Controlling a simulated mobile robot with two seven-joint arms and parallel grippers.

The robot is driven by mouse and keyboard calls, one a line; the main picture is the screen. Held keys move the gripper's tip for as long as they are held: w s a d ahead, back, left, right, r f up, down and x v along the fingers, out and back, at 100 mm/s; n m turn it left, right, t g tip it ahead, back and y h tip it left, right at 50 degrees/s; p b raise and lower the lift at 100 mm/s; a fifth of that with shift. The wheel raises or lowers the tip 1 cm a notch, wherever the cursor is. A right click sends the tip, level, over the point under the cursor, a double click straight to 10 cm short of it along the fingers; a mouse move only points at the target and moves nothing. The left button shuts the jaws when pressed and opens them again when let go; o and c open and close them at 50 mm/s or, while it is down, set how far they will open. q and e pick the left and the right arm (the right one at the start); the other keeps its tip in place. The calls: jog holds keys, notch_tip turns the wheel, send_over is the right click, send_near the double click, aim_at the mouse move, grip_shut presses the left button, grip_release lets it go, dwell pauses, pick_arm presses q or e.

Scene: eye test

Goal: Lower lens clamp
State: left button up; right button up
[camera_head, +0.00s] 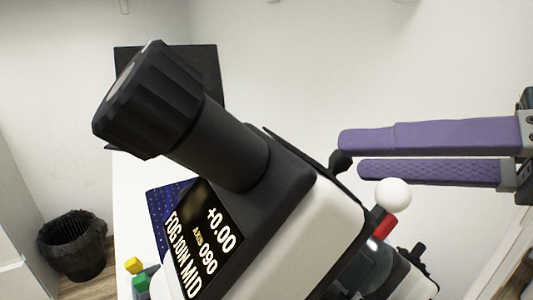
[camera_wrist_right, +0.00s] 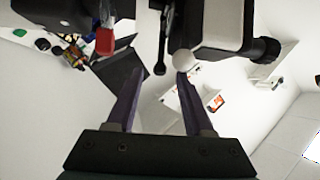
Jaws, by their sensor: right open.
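A lens-measuring instrument with a black eyepiece (camera_head: 150,100) and a pale body (camera_head: 310,235) fills the middle of the head view. Near its right side are a short black lever (camera_head: 340,161), a white ball knob (camera_head: 393,194) and a red tab (camera_head: 383,226). I cannot tell which of these belongs to the lens clamp. My right gripper (camera_head: 350,155) is open and comes in from the right, its purple fingertips close to the black lever. In the right wrist view the lever's rounded end (camera_wrist_right: 159,69) shows between the fingertips (camera_wrist_right: 160,75), and the white ball (camera_wrist_right: 182,59) is by the right fingertip. Contact is unclear.
A white table (camera_head: 130,210) bears a blue mat (camera_head: 160,205) and small yellow (camera_head: 133,265) and green (camera_head: 141,283) blocks. A black bin (camera_head: 73,245) stands on the floor at left. Wall space above my right gripper is clear.

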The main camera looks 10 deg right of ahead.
aim_at(330, 159)
jog(key=x, duration=0.6)
jog(key=shift+w+a+f, duration=0.15)
jog(key=shift+w+a, duration=0.1)
jog(key=shift+a, duration=0.05)
jog(key=shift+c, duration=0.3)
grip_shut()
dwell(0.7)
